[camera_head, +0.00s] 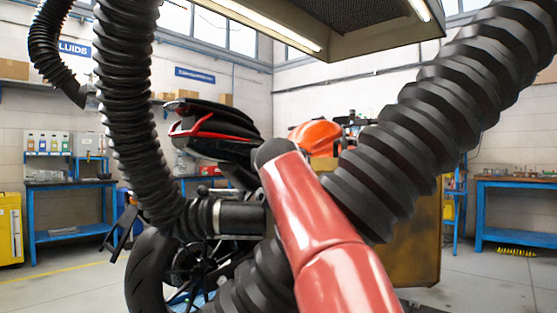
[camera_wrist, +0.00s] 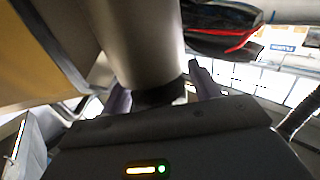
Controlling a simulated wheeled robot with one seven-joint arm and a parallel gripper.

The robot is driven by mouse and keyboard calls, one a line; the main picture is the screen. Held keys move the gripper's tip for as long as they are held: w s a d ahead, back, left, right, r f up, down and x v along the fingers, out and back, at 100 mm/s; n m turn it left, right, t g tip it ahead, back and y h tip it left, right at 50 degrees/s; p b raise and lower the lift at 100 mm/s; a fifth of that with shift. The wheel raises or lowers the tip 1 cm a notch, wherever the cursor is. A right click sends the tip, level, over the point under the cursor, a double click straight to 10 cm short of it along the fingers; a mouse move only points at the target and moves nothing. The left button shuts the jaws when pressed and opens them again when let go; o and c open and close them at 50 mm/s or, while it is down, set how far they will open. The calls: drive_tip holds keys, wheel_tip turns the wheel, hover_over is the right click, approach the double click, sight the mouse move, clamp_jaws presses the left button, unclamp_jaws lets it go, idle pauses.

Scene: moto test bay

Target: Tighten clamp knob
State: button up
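In the head view, a black hose end with a dark collar (camera_head: 238,217) joins the corrugated hose at centre left. A band around it may be the clamp, but I cannot make out a knob. My red arm crosses the centre and hides what lies behind it; my gripper is not visible there. In the wrist view, the two fingers of my gripper (camera_wrist: 162,92) stand wide apart. A large grey cylinder (camera_wrist: 142,45) with a dark end shows between or just beyond them. I cannot tell whether the fingers touch it.
Thick corrugated hoses hang at left (camera_head: 125,90) and right (camera_head: 440,130), close to my arm. A motorcycle's black and red tail (camera_head: 210,128) and rear wheel (camera_head: 150,270) stand behind. Blue workbenches (camera_head: 70,185) line the walls. An extraction hood (camera_head: 340,25) hangs above. Floor at right is clear.

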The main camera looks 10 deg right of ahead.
drive_tip(key=c, duration=0.8)
drive_tip(key=shift+f+m+g+h+b, duration=0.15)
drive_tip(key=shift+m+g+h+b, duration=0.15)
drive_tip(key=shift+m+h+b, duration=0.7)
drive_tip(key=m+g+h+p, duration=0.1)
drive_tip(key=h, duration=0.2)
drive_tip(key=shift+d+r, duration=0.1)
drive_tip(key=shift+r, duration=0.1)
drive_tip(key=shift+s+d+m+g+h, duration=0.2)
drive_tip(key=shift+m+g+h, duration=0.5)
drive_tip(key=shift+m+h, duration=0.2)
drive_tip(key=o, duration=1)
drive_tip(key=shift+f, duration=0.1)
